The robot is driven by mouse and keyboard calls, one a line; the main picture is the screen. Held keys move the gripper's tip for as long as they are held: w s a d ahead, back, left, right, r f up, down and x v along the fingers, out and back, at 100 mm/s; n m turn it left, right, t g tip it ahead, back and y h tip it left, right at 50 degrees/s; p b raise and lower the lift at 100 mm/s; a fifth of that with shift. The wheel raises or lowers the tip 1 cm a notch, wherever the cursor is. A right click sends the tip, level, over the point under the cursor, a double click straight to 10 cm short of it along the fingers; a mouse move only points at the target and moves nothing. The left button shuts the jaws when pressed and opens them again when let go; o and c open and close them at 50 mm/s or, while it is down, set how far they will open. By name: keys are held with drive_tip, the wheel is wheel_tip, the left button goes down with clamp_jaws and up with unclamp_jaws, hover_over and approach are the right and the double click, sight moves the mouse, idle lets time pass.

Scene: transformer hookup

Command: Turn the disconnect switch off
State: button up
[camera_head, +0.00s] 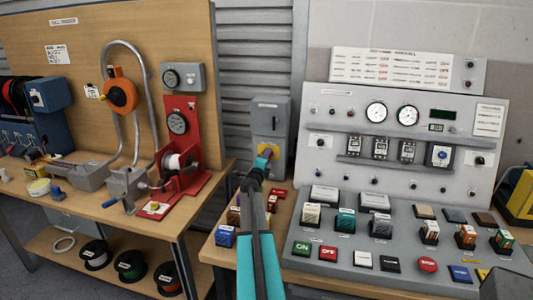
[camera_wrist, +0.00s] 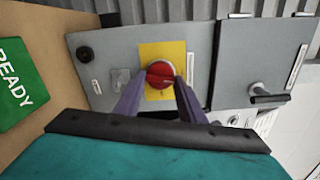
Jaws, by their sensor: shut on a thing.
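The disconnect switch is a grey box (camera_head: 270,118) on the corrugated wall between the two benches, with a yellow plate on its lower part. In the wrist view its red round knob (camera_wrist: 160,74) sits on the yellow plate (camera_wrist: 179,52). My gripper (camera_head: 264,163) reaches up to the plate in the head view and hides the knob there. In the wrist view my gripper (camera_wrist: 160,82) has its two fingers on either side of the red knob, shut on it. The knob's off and on marks are too small to read.
A grey door with a black lever handle (camera_wrist: 268,96) is beside the switch in the wrist view. The sloped control panel (camera_head: 410,235) with several buttons stands at right. The wooden bench (camera_head: 190,215) with a red winder stands at left. Small coloured blocks (camera_head: 228,236) lie below my arm.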

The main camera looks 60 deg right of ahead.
drive_tip(key=shift+n+p, duration=1.05)
drive_tip(key=shift+n, duration=0.15)
drive_tip(key=o, duration=1)
drive_tip(key=shift+o, duration=0.2)
drive_tip(key=shift+a, duration=0.1)
drive_tip(key=b+v, duration=0.2)
drive_tip(key=v, duration=1.1)
drive_tip(key=shift+s+a, duration=0.2)
drive_tip(key=shift+a, duration=0.15)
